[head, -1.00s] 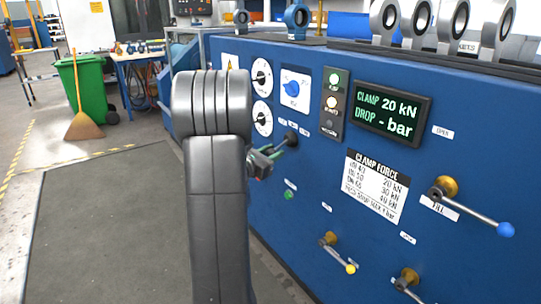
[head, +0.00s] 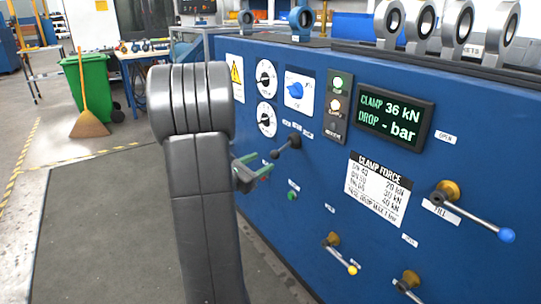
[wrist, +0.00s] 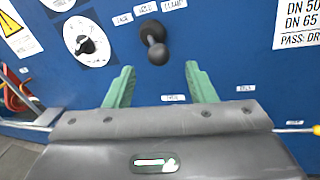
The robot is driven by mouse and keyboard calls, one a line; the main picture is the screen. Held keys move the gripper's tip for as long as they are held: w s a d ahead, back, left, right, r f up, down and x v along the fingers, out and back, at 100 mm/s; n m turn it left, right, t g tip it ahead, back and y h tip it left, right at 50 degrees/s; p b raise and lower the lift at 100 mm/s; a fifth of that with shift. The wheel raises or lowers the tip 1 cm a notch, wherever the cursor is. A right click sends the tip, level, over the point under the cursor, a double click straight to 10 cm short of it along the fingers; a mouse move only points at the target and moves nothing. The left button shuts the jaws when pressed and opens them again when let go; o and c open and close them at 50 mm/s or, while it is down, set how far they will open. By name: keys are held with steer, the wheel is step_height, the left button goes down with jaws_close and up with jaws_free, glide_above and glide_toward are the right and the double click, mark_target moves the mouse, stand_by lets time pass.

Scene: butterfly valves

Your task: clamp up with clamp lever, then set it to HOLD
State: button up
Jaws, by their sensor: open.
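The clamp lever (head: 287,143) is a short black lever with a round knob on the blue panel. In the wrist view the lever (wrist: 156,45) sits under a row of three small labels, its knob slightly below its pivot. I cannot tell surely which label it is set to. My gripper (head: 262,165) is open and empty, its green fingers apart from the lever. In the wrist view the fingertips (wrist: 160,68) lie just below the knob, one on each side. The display (head: 394,117) reads CLAMP 36 kN and DROP - bar.
The clamp force card (head: 377,189) hangs below the display; its small print is hard to read. A blue-tipped lever (head: 475,213) is at the right, a yellow-tipped lever (head: 341,253) lower down.

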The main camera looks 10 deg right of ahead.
mark_target(271, 156)
steer(key=v, duration=0.5)
steer(key=shift+s+a+p, duration=0.2)
steer(key=shift+a+p, duration=0.1)
steer(key=shift+w+d, duration=0.1)
steer(key=b+x, duration=0.2)
steer(key=x, duration=1.1)
steer(key=shift+w+d, duration=0.15)
steer(key=shift+d, duration=0.2)
steer(key=shift+w+a+g, duration=0.1)
steer(key=shift+a+g, duration=0.1)
steer(key=shift+g, duration=0.1)
steer(key=shift+f, duration=0.1)
